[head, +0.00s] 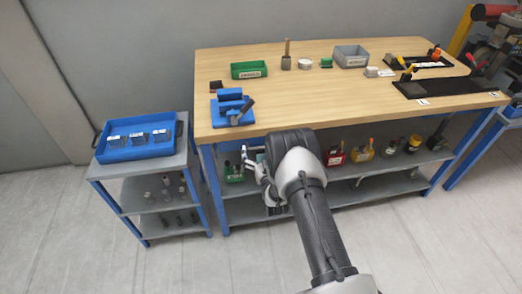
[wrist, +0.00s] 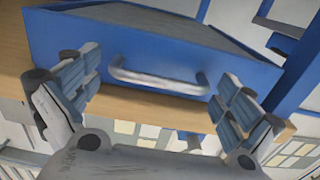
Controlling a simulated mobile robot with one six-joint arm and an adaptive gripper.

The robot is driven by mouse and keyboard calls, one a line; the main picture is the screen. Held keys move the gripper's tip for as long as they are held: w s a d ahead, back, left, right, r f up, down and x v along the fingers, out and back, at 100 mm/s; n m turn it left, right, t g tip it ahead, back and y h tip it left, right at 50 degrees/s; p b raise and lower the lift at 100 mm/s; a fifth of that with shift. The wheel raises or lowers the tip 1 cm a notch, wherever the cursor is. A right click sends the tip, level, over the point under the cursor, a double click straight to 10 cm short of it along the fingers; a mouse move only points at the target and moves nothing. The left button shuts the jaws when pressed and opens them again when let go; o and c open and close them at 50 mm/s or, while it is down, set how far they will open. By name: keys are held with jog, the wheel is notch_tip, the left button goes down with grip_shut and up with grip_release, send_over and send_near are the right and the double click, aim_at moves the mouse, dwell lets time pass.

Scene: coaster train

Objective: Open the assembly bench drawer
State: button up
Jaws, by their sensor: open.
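The drawer (wrist: 150,45) of the assembly bench has a blue front that fills the upper part of the wrist view. A grey surface shows behind its edge; I cannot tell how far the drawer stands out. Its silver bar handle (wrist: 158,82) lies between the two fingers of my gripper (wrist: 160,78). The fingers are open and spread wide, one to each side of the handle, and are not closed on it. In the head view my gripper (head: 254,164) is below the front edge of the assembly bench (head: 330,92), and my arm hides the drawer.
The wooden bench top carries a green bin (head: 249,70), a grey bin (head: 350,56) and a blue fixture (head: 232,108). Several items stand on the shelf below, close to my arm. A small cart (head: 102,171) with a blue tray (head: 138,152) stands left. Floor in front is clear.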

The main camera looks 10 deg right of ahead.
jog(key=shift+w, duration=0.4)
jog(key=shift+c, duration=0.2)
